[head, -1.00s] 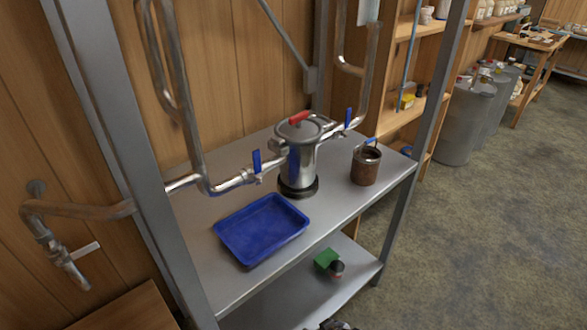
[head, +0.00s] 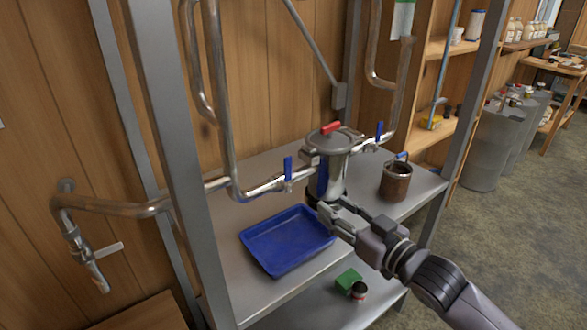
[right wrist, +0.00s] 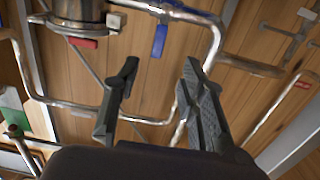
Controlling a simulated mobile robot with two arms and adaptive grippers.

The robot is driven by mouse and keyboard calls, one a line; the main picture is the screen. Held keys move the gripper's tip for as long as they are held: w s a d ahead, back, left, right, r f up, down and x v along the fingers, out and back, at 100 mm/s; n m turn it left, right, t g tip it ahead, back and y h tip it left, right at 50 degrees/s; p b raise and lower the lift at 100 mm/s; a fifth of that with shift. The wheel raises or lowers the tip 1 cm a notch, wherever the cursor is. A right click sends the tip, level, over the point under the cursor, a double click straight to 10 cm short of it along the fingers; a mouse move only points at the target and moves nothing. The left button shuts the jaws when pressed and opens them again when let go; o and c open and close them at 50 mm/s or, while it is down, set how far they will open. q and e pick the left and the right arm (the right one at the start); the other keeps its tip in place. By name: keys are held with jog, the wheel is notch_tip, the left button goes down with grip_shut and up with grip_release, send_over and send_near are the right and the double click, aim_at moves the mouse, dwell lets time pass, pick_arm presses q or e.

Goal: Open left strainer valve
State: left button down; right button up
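The strainer (head: 325,165) is a steel pot with a red lid handle, standing on the metal table. The left strainer valve (head: 288,169) has a blue lever pointing upright on the pipe left of the strainer. In the upside-down right wrist view, the valve lever (right wrist: 160,40) appears beyond and between the fingers, apart from them. My right gripper (head: 328,208) is in front of the strainer, right of and below the lever. In the wrist view my right gripper (right wrist: 158,82) is open and empty. My left gripper is not in view.
A second blue-lever valve (head: 379,131) is right of the strainer. A blue tray (head: 287,240) lies on the table below the left valve. A brown pot (head: 396,181) stands at right. Steel pipes (head: 228,130) and a table post (head: 175,150) rise at left.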

jog(key=r, duration=0.1)
jog(key=p, duration=0.3)
send_near(289, 168)
jog(key=shift+y, duration=0.3)
jog(key=x, duration=1)
jog(key=shift+w+f, duration=0.1)
jog(key=shift+w, duration=0.15)
jog(key=shift+c, duration=0.5)
grip_shut()
